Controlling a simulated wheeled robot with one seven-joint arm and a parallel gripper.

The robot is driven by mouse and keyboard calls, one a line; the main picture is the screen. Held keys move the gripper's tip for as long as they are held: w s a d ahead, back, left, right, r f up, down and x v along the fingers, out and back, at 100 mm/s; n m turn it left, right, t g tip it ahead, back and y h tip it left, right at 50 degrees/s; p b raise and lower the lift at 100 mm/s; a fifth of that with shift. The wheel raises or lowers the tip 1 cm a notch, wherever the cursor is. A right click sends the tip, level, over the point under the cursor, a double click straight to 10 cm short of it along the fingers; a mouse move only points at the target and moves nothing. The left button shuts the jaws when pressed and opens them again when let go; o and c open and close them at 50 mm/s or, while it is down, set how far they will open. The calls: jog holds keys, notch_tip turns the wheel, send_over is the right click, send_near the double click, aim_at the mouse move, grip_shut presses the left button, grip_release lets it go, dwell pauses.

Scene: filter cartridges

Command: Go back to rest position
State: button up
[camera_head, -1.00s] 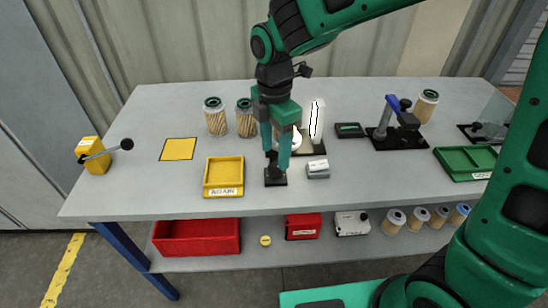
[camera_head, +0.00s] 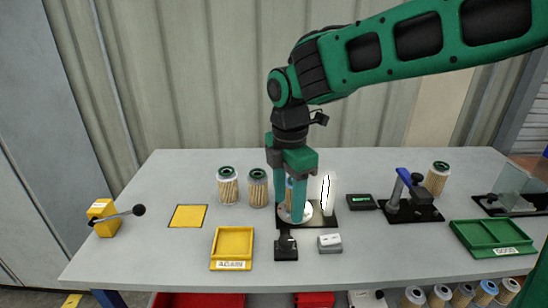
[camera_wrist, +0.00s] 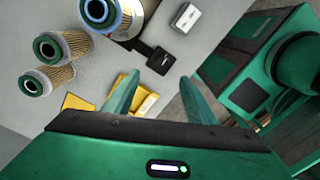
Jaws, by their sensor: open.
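My gripper (camera_head: 289,205) points down above the middle of the table, its two green fingers apart. In the wrist view my gripper (camera_wrist: 160,98) has nothing between its fingers. Behind the fingers in the head view, a blue-ringed filter cartridge, mostly hidden, stands on a round white plate (camera_head: 305,216). The wrist view shows this cartridge (camera_wrist: 99,12) clear of the fingers. Two green-topped cartridges (camera_head: 228,186) (camera_head: 257,187) stand to the left. A small black block (camera_head: 286,247) lies just in front of the gripper.
The table (camera_head: 140,200) also holds a yellow lever box (camera_head: 103,217), yellow square (camera_head: 188,216), yellow tray (camera_head: 233,246), grey block (camera_head: 330,243), a lit white upright panel (camera_head: 327,192), a blue-handled device (camera_head: 405,195) and a green tray (camera_head: 490,238). Another cartridge (camera_head: 438,178) stands back right.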

jog(key=s+d+m, duration=0.2)
jog(key=d+m, duration=0.5)
jog(key=d, duration=0.4)
jog(key=s+d+m, duration=0.3)
jog(key=d+m, duration=0.3)
jog(key=d, duration=0.5)
jog(key=s+d+f+m, duration=0.3)
jog(key=s+d+m, duration=0.9)
jog(key=s+m, duration=0.4)
jog(key=shift+d+f, duration=0.2)
jog(key=shift+d, duration=0.2)
jog(key=shift+w+f, duration=0.25)
jog(key=shift+w, duration=0.35)
